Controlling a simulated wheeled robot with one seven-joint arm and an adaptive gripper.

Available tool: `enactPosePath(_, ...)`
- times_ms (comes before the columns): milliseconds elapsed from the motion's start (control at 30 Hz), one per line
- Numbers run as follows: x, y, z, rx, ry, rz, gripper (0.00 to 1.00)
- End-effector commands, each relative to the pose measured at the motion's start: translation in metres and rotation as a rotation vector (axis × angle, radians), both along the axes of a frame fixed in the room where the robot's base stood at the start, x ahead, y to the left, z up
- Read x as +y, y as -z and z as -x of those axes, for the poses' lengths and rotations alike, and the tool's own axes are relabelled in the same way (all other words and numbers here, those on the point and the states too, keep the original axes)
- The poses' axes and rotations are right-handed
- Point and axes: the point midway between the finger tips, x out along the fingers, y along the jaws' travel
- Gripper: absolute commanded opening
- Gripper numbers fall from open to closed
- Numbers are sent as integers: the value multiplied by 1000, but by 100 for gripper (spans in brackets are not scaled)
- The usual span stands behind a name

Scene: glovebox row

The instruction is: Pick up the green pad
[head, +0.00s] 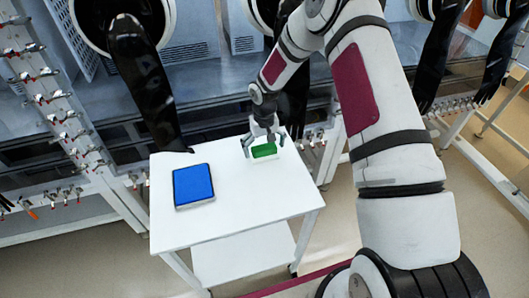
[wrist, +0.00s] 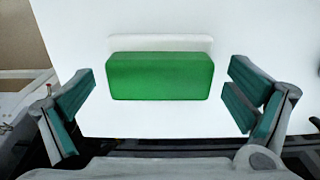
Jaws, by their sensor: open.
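The green pad (head: 264,151) lies on the far right part of the white table. In the wrist view the green pad (wrist: 160,77) is a rounded block in the upper middle, with a whitish strip along its far edge. My gripper (head: 263,143) is over the pad. In the wrist view my gripper (wrist: 160,100) is open, with one finger on each side of the pad and a clear gap to each. It holds nothing. I cannot tell the exact height of the fingertips over the table.
A blue pad with a dark rim (head: 193,185) lies on the left of the white table (head: 245,198). A black glove (head: 143,85) hangs down to the table's far left edge. The glovebox front (head: 215,85) stands right behind the table. The table's near part is clear.

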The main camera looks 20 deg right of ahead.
Motion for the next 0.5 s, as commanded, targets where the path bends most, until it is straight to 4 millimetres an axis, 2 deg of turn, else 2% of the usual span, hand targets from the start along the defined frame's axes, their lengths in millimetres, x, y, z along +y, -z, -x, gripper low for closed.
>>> enactPosePath(100, 0, 0, 0, 0, 0, 0, 98)
enactPosePath(133, 0, 0, 0, 0, 0, 0, 94)
enactPosePath(333, 0, 0, 0, 0, 0, 0, 48)
enactPosePath(500, 0, 0, 0, 0, 0, 0, 47)
